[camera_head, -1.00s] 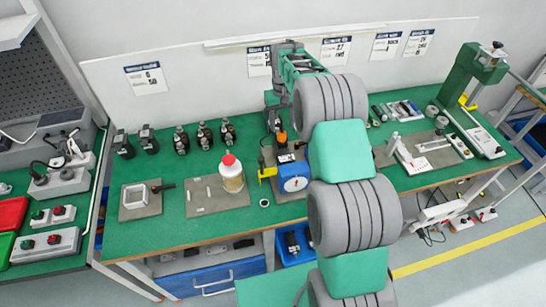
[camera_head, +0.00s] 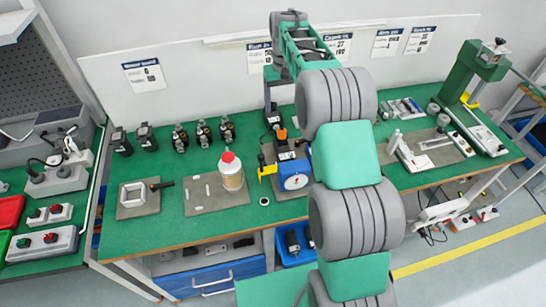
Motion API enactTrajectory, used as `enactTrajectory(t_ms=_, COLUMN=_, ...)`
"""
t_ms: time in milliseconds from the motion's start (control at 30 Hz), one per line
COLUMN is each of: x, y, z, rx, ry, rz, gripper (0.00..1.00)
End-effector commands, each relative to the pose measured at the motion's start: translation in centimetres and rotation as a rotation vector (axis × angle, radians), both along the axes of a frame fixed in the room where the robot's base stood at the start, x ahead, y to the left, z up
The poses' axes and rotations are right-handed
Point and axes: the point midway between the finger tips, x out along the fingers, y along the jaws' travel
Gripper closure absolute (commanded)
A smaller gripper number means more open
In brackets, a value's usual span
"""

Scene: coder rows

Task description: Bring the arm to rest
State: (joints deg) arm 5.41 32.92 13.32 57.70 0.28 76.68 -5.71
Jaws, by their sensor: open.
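My grey and green arm (camera_head: 350,155) rises from the bottom of the head view, over the front of the green bench. It bends at the top near the white backboard, and its last part hangs down toward the back of the bench. My gripper (camera_head: 272,117) is small and dark at the lower end of that part, left of the thick arm links. It is open, and I see nothing held in it. Its fingertips are hard to make out against a dark item with an orange top (camera_head: 281,134). I cannot tell their gap from that item.
A blue-faced dial device (camera_head: 294,175) stands below the gripper. A jar with a red lid (camera_head: 231,172) stands on a grey plate to the left. A green press (camera_head: 477,70) stands at the far right. My arm hides part of the bench.

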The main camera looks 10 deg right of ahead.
Motion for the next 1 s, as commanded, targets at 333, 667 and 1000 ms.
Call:
enactTrajectory(t_ms=333, x=-0.2, y=0.1, z=0.8, rx=0.0, ry=-0.004, rz=0.0, gripper=0.25)
enactTrajectory(t_ms=667, x=-11.4, y=3.1, z=9.2, rx=-0.01, ry=-0.17, rz=0.004, gripper=0.25)
enactTrajectory(t_ms=1000, x=-27.3, y=5.4, z=6.9, rx=-0.003, ry=-0.361, rz=0.006, gripper=0.25)
